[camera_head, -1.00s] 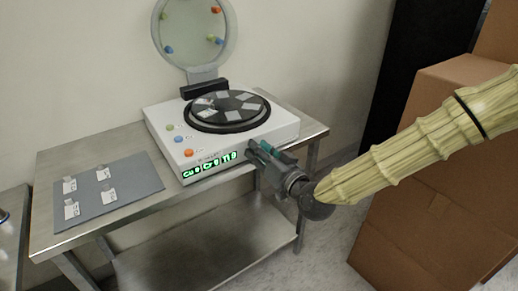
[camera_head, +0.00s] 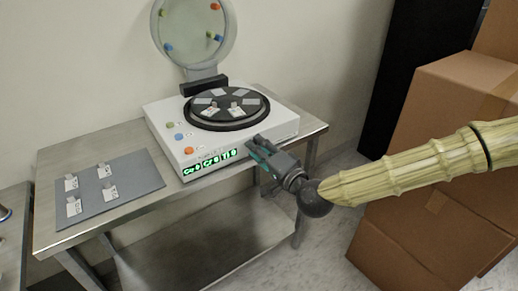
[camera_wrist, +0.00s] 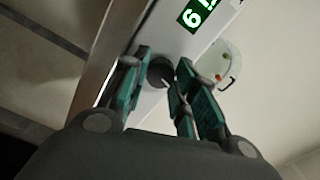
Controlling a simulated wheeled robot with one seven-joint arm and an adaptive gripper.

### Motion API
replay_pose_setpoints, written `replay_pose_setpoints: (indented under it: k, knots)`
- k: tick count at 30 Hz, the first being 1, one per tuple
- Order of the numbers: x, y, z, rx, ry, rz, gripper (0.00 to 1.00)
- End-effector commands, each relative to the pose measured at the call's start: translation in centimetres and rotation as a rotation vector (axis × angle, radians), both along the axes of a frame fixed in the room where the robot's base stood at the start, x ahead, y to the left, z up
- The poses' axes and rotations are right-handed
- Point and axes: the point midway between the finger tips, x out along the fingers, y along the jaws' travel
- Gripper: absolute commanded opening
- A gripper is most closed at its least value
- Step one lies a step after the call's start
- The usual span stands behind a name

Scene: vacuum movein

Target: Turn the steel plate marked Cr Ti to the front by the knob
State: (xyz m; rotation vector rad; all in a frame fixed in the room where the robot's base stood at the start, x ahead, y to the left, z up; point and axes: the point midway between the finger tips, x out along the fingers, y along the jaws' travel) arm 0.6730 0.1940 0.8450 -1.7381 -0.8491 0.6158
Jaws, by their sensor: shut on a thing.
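A white machine (camera_head: 165,140) with a dark round carousel (camera_head: 192,122) stands on the steel table. Several grey plates lie around the carousel. Two of them, a left one (camera_head: 212,113) and a right one (camera_head: 237,108), carry small pale pieces near the front; their marks are too small to read. My gripper (camera_head: 257,147) is at the machine's front face, right of the green display (camera_head: 209,162). In the wrist view, its teal-lined fingers are shut on a dark round knob (camera_wrist: 160,71). The knob is hidden in the head view.
A round clear lid (camera_head: 192,32) stands raised behind the carousel. A grey mat (camera_head: 130,197) with several small tagged pieces lies at the table's left. Coloured buttons (camera_head: 179,137) sit left on the machine. Cardboard boxes (camera_head: 430,150) stand at right.

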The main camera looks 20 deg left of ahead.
Motion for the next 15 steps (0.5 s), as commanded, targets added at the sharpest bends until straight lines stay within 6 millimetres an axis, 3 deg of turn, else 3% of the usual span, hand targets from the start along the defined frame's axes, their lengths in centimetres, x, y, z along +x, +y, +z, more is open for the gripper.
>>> replay_pose_setpoints:
  k: [15]
  knots:
    - [0.08,-0.09,-0.06,0.047,0.061,-0.002,0.04]
